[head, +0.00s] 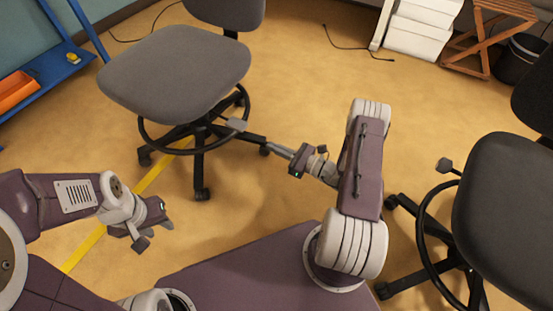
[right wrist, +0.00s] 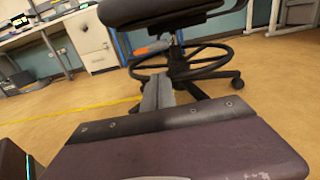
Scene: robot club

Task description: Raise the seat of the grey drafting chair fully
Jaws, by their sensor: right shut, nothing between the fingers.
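The grey drafting chair (head: 175,72) stands at the upper left of the head view, with a black foot ring and a five-star base. A small grey lever paddle (head: 236,124) sticks out below the right side of its seat. The seat underside and foot ring (right wrist: 205,58) show in the right wrist view. My right gripper (head: 270,148) is shut and empty, its tips just right of and below the paddle in the head view, seemingly apart from it. Its shut fingers (right wrist: 157,92) point toward the chair. My left gripper (head: 155,234) is open and empty over the floor at lower left.
A second, dark chair (head: 505,195) stands close on the right. A blue rack with an orange bin (head: 16,90) is at the left. White boxes (head: 422,28), a wooden stool (head: 487,35) and a black bin (head: 520,58) stand at the back right. The floor between is mostly clear.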

